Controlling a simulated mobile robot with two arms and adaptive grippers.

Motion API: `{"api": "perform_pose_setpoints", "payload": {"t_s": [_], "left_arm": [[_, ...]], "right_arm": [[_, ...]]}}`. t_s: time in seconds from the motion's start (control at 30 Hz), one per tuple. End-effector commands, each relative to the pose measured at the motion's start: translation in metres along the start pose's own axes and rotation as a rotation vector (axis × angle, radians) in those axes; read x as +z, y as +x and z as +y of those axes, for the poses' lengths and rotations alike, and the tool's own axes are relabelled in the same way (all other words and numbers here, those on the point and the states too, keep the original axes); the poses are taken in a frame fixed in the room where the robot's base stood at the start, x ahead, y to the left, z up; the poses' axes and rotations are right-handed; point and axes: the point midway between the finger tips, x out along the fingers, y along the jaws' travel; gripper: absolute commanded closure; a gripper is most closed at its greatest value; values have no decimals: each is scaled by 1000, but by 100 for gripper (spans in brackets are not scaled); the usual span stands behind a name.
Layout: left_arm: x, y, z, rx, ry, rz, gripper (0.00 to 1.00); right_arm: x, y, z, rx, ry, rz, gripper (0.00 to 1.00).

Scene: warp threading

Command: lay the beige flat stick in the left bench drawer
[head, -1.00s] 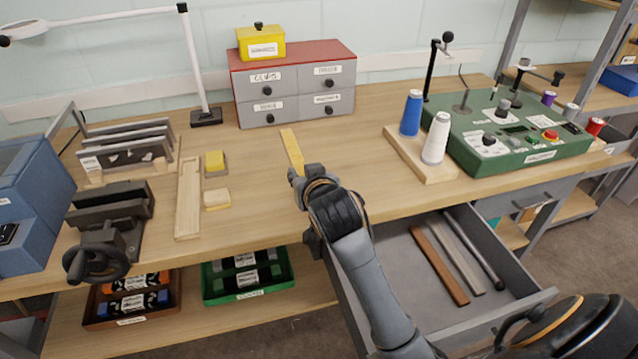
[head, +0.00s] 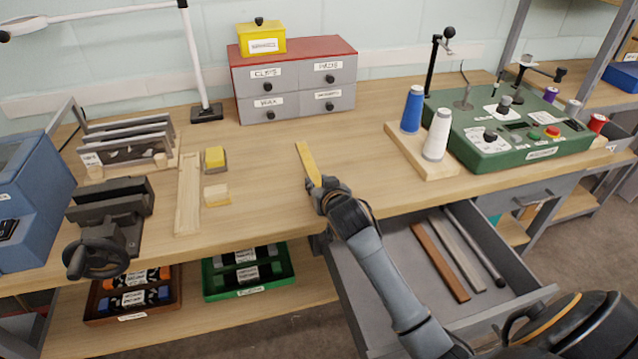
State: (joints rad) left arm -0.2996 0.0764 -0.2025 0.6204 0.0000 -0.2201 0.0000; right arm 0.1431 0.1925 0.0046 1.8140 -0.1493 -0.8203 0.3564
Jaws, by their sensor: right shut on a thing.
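The beige flat stick (head: 307,162) is a yellowish-tan strip in the head view, above the bench near its front edge. My right gripper (head: 318,186) is shut on its near end, and the stick points away from me toward the back. My arm hides part of the gripper. The open bench drawer (head: 375,262) is grey and pulled out below the bench front, to the right of the gripper. It holds a brown flat stick (head: 440,262), a grey flat stick (head: 459,256) and a dark round rod (head: 474,244). My left gripper does not show.
A wooden base (head: 438,168) with blue and white spools stands right of the stick, beside a green control box (head: 515,150). A grey drawer cabinet (head: 295,88) is at the back. A vise (head: 105,220) and wooden trough (head: 187,205) are left. The bench middle is clear.

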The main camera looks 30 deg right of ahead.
Motion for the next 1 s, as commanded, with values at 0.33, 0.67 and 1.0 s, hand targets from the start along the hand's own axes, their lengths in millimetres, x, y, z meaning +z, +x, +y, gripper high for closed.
{"api": "perform_pose_setpoints", "payload": {"t_s": [0.33,0.67,1.0], "left_arm": [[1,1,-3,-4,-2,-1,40],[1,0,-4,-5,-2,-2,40],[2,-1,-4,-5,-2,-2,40]], "right_arm": [[2,1,0,0,0,0,48],[1,0,0,0,0,0,48],[0,-44,-1,-1,0,0,48]]}}
